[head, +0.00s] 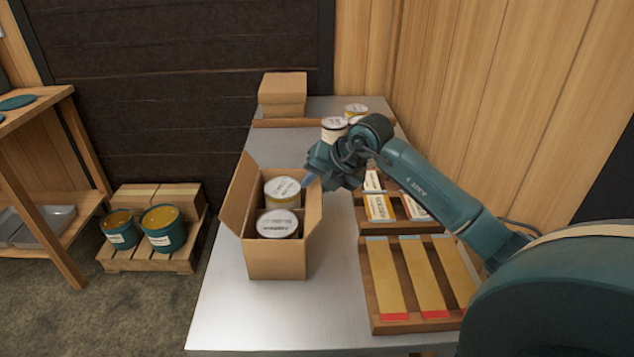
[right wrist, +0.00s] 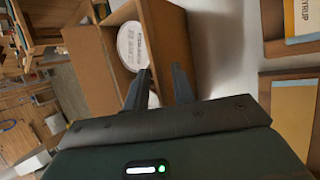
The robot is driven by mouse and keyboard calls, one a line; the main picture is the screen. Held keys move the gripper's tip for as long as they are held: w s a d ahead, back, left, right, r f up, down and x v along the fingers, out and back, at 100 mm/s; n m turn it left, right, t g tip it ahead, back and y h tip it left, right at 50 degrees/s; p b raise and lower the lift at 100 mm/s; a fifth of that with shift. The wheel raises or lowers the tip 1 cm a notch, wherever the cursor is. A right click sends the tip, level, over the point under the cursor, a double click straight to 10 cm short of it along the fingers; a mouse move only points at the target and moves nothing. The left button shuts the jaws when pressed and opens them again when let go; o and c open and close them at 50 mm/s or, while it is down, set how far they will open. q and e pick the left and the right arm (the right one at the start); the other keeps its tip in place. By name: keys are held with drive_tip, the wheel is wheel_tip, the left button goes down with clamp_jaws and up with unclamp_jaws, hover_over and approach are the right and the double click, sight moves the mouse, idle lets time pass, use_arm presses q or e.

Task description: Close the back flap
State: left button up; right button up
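An open cardboard box (head: 276,262) stands on the metal table. Two white-lidded jars (head: 282,189) (head: 277,224) sit inside it. A flap (head: 238,194) on its left side stands up and leans outward. A panel (head: 313,207) stands along its right side. No separate back flap can be made out. My right gripper (head: 312,180) is at the box's back right corner. In the right wrist view its two fingers (right wrist: 161,74) are apart, close to the box wall (right wrist: 165,40); I cannot tell whether they touch it. My left gripper is not in view.
A wooden tray (head: 372,296) with long yellow strips and a tray of small cartons (head: 380,208) lie right of the box. More jars (head: 334,128) and a stacked cardboard box (head: 283,92) stand behind. The table's front left is clear.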

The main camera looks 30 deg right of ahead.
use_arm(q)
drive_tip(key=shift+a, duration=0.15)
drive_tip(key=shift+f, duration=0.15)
use_arm(e)
clamp_jaws()
drive_tip(key=shift+r, duration=0.1)
